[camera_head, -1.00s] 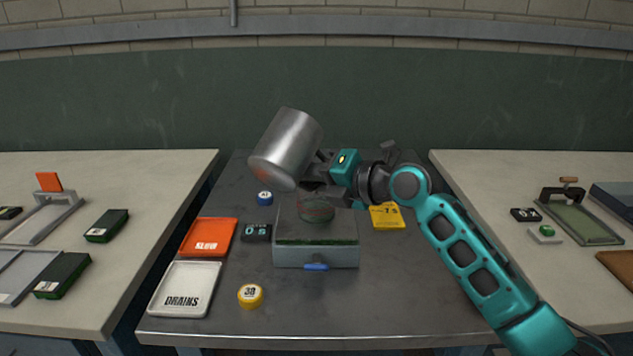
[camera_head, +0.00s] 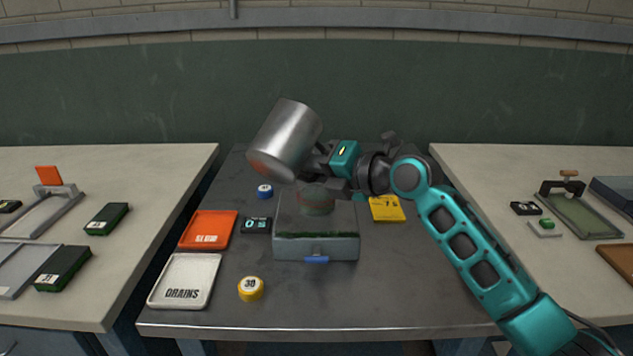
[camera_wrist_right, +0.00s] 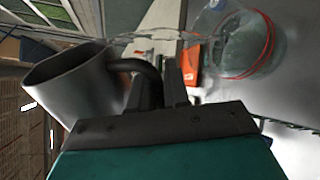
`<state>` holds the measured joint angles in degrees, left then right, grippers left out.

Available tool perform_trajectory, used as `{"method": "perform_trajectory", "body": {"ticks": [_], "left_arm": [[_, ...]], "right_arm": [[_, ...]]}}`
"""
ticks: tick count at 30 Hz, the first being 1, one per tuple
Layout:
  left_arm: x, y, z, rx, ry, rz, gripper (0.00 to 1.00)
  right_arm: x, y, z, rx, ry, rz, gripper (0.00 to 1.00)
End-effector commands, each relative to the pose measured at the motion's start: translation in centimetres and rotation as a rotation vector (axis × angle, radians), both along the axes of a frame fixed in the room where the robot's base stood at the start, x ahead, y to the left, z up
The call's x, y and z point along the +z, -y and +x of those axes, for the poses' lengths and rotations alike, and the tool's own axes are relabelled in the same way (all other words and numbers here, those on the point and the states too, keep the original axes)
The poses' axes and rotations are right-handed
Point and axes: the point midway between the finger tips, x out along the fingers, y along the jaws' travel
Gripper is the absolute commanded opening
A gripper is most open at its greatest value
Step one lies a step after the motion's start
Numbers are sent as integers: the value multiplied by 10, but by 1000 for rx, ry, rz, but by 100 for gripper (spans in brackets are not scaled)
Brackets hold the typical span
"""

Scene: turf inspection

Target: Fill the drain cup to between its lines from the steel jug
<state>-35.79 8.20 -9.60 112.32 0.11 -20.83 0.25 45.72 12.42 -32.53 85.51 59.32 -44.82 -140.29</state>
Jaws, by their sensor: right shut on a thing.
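The steel jug (camera_head: 287,140) is held tilted in the air, above and slightly left of the drain cup in the head view. My right gripper (camera_head: 328,165) is shut on its handle; the wrist view shows the dark handle (camera_wrist_right: 148,75) between the fingers and the jug's open mouth (camera_wrist_right: 65,65). The clear drain cup (camera_head: 317,203) stands on the grey box, partly hidden by my gripper. Its red lines show in the wrist view (camera_wrist_right: 262,50). A thin clear streak, perhaps water, runs between jug and cup there. The cup's level cannot be read. My left gripper is out of view.
The grey box (camera_head: 330,248) has a turf strip and a blue front tab. Left of it lie an orange tray (camera_head: 207,230), a white DRAINS tray (camera_head: 185,280), a small display (camera_head: 256,226) and a yellow 30 disc (camera_head: 251,289). A yellow block (camera_head: 387,209) is at right.

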Motion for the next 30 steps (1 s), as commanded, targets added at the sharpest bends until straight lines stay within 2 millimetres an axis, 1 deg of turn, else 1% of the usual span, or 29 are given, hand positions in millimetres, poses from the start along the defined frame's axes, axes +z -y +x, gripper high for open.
{"method": "perform_trajectory", "body": {"ticks": [1,3,7,11,15,21,25,30], "left_arm": [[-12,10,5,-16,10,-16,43],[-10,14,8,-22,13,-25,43],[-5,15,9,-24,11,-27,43],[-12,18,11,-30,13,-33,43],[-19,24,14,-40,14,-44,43],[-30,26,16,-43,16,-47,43],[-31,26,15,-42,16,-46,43],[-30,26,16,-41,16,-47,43]], "right_arm": [[-2,3,4,-2,73,-31,0],[2,4,6,-4,116,-61,0],[7,4,7,-4,128,-68,0],[4,5,9,-8,164,-91,0],[0,8,13,-12,236,-138,0],[2,10,16,-18,353,-207,0],[5,9,13,-20,401,-236,0],[6,8,13,-20,407,-241,0]]}}
